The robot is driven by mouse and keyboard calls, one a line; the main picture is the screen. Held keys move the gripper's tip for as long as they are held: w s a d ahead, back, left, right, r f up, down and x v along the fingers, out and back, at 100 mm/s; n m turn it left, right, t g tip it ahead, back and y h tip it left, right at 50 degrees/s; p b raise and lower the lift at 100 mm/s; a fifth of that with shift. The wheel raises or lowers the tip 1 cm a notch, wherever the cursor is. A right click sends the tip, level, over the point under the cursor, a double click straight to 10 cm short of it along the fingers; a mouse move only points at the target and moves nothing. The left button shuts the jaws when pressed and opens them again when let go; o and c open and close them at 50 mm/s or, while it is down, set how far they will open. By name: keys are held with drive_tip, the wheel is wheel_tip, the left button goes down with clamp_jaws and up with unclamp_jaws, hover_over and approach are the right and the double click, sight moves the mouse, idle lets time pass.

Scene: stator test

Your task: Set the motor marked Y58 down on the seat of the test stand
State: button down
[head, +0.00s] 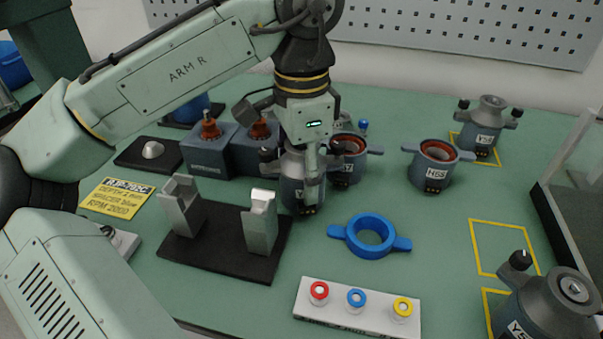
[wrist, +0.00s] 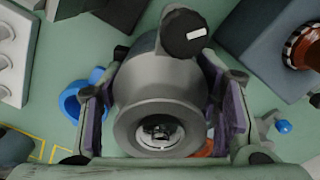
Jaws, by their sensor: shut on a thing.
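My gripper (head: 305,165) points down and is shut on a grey motor (head: 290,188). Its label is mostly covered by a finger, so I cannot read its mark. In the wrist view the motor (wrist: 155,95) sits between both finger pads. I cannot tell whether its bottom touches the table. The test stand (head: 222,240), a black plate with two grey uprights, is left of and nearer than the gripper. Nothing sits between its uprights. Another grey motor (head: 550,305), whose label shows "Y5" and is cut by the frame edge, stands at lower right.
A blue eared ring (head: 371,251) lies right of the stand. A white button strip (head: 337,305) lies in front. A yellow sign (head: 117,198) lies left. An outlined square (head: 503,248) is empty.

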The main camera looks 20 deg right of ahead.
drive_tip(key=shift+f, duration=0.3)
drive_tip(key=shift+f, duration=0.15)
drive_tip(key=c, duration=0.9)
unclamp_jaws()
drive_tip(key=shift+c, duration=0.2)
drive_tip(key=shift+o, duration=0.6)
